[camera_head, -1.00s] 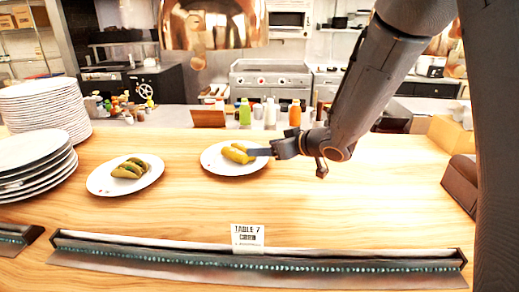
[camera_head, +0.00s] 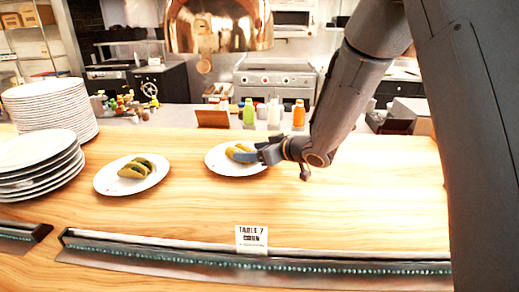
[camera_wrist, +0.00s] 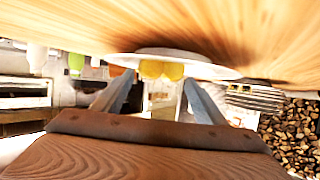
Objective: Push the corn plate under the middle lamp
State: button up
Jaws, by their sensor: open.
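The corn plate is a white round plate (camera_head: 220,165) with yellow corn (camera_head: 236,150) on it, standing on the wooden counter. My gripper (camera_head: 262,154) is low at the plate's right side, its fingers overlapping the rim and partly hiding the corn. In the wrist view the open fingers (camera_wrist: 158,78) point at the plate (camera_wrist: 218,72), with the corn (camera_wrist: 160,70) between them. I cannot tell whether they touch the plate. One copper lamp (camera_head: 218,28) hangs above and behind the plate; other lamps do not show clearly.
A plate of tacos (camera_head: 105,184) stands to the left of the corn plate. Stacked white plates (camera_head: 40,165) fill the far left. A metal ticket rail (camera_head: 170,252) with a Table 7 card (camera_head: 251,240) runs along the front.

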jog(key=shift+x, duration=1.3)
